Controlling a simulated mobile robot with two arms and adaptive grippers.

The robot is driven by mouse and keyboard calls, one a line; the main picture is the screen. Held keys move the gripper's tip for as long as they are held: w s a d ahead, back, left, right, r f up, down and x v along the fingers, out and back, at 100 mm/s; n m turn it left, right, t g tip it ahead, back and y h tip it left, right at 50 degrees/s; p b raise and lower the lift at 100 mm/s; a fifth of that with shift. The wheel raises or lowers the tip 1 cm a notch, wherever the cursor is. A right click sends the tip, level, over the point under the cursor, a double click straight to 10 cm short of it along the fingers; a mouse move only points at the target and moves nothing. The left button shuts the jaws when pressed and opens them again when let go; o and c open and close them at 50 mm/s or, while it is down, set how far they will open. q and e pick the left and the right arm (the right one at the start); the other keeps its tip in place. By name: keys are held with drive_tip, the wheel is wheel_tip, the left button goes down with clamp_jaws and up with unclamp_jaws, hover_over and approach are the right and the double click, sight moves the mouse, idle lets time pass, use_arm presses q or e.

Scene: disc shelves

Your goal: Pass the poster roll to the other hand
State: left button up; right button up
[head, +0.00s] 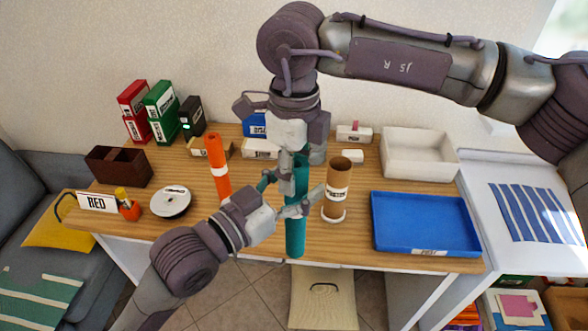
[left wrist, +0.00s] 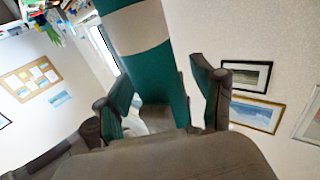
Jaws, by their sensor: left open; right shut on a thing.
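The poster roll (head: 296,228) is a long teal tube, held upright in front of the table in the head view. In the left wrist view the poster roll (left wrist: 162,85) shows a pale band. My right gripper (head: 302,148) comes down from above and is shut on its upper part. My left gripper (head: 288,192) is open, reaching in from the lower left with its fingers at the roll's middle. In the left wrist view the roll stands between the open fingers of my left gripper (left wrist: 163,95); I cannot tell whether they touch it.
An orange roll (head: 222,180) and a brown tube (head: 338,178) stand upright on the table (head: 270,243) either side. A blue tray (head: 425,222), a white bin (head: 420,160), a disc spindle (head: 170,202) and a RED sign (head: 97,202) are nearby.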

sight(297, 162)
use_arm(q)
wheel_tip(297, 162, up, 8)
drive_tip(key=shift+w+f, duration=0.1)
drive_tip(key=shift+f, duration=0.1)
drive_tip(key=s+a+f+g+y, duration=0.1)
drive_tip(key=s+f+g+y, duration=0.15)
drive_tip(key=f, duration=1.45)
drive_tip(key=s+a+f+g+y, duration=0.15)
drive_tip(key=f+g, duration=0.25)
drive_tip(key=f, duration=1.3)
drive_tip(key=s+a+f+g+y, duration=0.15)
drive_tip(key=s+a+f, duration=0.25)
drive_tip(key=s+f, duration=0.5)
drive_tip(key=s+a+f+g+y, duration=0.15)
drive_tip(key=s+a+f, duration=0.35)
drive_tip(key=f, duration=0.7)
drive_tip(key=s+a+f+n+y, duration=0.2)
drive_tip(key=s+a+f, duration=0.1)
drive_tip(key=a+f, duration=0.3)
drive_tip(key=s+a+f+n+y, duration=0.15)
drive_tip(key=a+f, duration=0.25)
drive_tip(key=f, duration=0.4)
drive_tip(key=s+f+n+g, duration=0.1)
drive_tip(key=s+f, duration=0.3)
drive_tip(key=s, duration=0.3)
drive_tip(key=s+d+f+n+g+y, duration=0.1)
drive_tip(key=s+f, duration=0.3)
drive_tip(key=s, duration=0.4)
drive_tip(key=shift+f+g, duration=0.15)
drive_tip(key=shift+g, duration=0.4)
